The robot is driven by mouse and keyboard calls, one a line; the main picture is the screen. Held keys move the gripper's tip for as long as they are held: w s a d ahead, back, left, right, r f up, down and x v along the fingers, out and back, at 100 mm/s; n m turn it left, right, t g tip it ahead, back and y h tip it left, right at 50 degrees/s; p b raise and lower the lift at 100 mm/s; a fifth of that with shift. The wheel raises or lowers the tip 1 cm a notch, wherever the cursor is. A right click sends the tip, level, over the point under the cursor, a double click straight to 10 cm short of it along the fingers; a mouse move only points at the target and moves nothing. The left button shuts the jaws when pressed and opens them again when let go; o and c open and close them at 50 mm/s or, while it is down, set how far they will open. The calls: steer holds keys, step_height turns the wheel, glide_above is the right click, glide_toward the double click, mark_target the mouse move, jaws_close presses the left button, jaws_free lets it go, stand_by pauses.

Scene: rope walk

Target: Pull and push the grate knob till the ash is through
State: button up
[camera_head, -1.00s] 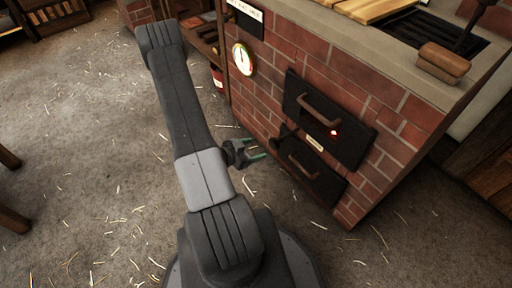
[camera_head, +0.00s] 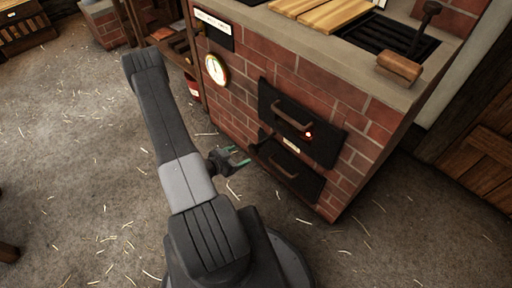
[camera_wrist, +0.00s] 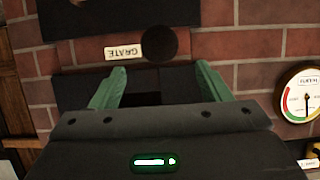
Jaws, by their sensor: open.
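The grate knob (camera_wrist: 160,43) is a dark round knob on the brick front, beside a GRATE label (camera_wrist: 125,52) that reads upside down in the wrist view. In the head view the knob (camera_head: 263,134) is a small dark shape at the left edge of the iron doors, and the label (camera_head: 291,145) sits between the doors. My gripper (camera_head: 241,156) is open and empty, a little short of the brick front. In the wrist view its green fingers (camera_wrist: 160,72) stand apart, with the knob just beyond and roughly centred between them. Any ash is hidden.
The upper iron door (camera_head: 318,139) has a curved handle and a red glow. A lower door (camera_head: 284,172) is below it. A dial gauge (camera_head: 216,70) is on the bricks to the left. A wooden block (camera_head: 399,67) lies on top. Straw litters the open floor.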

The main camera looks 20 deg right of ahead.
steer(key=b, duration=0.2)
glide_toward(267, 138)
steer(key=d+f, duration=0.1)
steer(key=f, duration=0.2)
steer(key=w+d+f, duration=0.1)
steer(key=shift+w+d+f, duration=0.1)
steer(key=shift+d+f, duration=0.25)
steer(key=c, duration=1.3)
steer(key=d, duration=0.1)
steer(key=w+d+b, duration=0.1)
steer(key=d, duration=0.1)
steer(key=w+d+b, duration=0.1)
steer(key=d, duration=0.1)
steer(key=shift+w+d+f, duration=0.1)
steer(key=shift+w+d, duration=0.05)
steer(key=shift+d, duration=0.1)
steer(key=shift+c, duration=0.2)
steer(key=shift+w+d, duration=0.1)
steer(key=shift+d, duration=0.2)
steer(key=shift+w+r, duration=0.1)
steer(key=shift+r, duration=0.1)
